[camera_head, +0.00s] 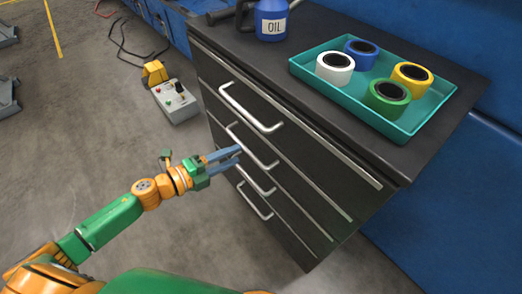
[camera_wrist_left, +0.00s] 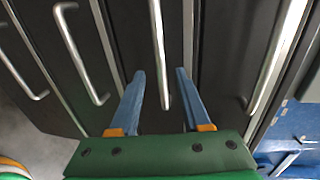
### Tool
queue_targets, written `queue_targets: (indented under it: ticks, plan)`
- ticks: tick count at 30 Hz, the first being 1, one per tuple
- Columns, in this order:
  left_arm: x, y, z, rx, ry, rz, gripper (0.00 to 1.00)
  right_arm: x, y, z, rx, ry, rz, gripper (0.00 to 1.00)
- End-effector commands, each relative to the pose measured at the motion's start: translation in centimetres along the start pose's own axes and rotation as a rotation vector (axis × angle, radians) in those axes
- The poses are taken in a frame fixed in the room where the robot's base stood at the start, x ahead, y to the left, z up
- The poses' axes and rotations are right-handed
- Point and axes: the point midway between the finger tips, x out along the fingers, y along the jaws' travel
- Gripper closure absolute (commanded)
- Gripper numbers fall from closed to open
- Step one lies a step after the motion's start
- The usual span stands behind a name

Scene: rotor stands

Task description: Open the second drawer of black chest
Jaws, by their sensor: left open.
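The black chest (camera_head: 275,140) has several drawers, each with a silver bar handle. All its drawers look shut. The second drawer's handle (camera_head: 252,148) lies below the top drawer's handle (camera_head: 250,110). My left gripper (camera_head: 238,155) is open at the chest front, close to the second handle. In the left wrist view, the second handle (camera_wrist_left: 158,45) runs between the two blue fingers (camera_wrist_left: 160,75) of my left gripper. Whether either finger touches the handle cannot be told. Part of the handles' left side is hidden by the gripper in the head view. My right gripper is not in view.
A teal tray (camera_head: 300,71) with several tape rolls and a blue oil can (camera_head: 271,22) stand on the chest top. A grey control box (camera_head: 177,101) is on the floor to the left, near cables. A blue cabinet (camera_head: 420,35) stands behind. Floor left of the chest is mostly clear.

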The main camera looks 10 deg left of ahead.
Motion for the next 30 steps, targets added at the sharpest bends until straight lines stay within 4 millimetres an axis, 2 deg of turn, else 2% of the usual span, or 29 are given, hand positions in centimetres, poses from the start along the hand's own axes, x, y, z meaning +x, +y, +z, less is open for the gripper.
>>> queue_targets:
  ticks: [6,9,13,20,25,26,30]
  plan:
    - [4.0,-0.5,0.1,-0.003,-0.004,-0.004,0.53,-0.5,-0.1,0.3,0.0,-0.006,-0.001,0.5]
    - [5.2,-0.3,0.2,-0.008,-0.006,-0.003,0.53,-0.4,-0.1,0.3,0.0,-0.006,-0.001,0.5]
    - [5.9,-0.2,0.2,-0.007,-0.006,0.0,0.53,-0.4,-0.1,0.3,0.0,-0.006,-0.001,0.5]
    - [6.0,-0.2,0.1,-0.009,-0.006,0.0,0.53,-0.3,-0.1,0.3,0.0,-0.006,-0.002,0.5]
    - [6.0,-0.2,0.1,-0.009,-0.007,0.0,0.96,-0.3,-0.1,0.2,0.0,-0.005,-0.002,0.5]
    - [6.0,-0.2,0.1,-0.009,-0.007,0.0,1.0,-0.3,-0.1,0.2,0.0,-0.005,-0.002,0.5]
    - [6.0,-0.2,0.2,-0.01,-0.007,0.0,1.0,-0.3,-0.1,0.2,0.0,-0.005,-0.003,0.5]
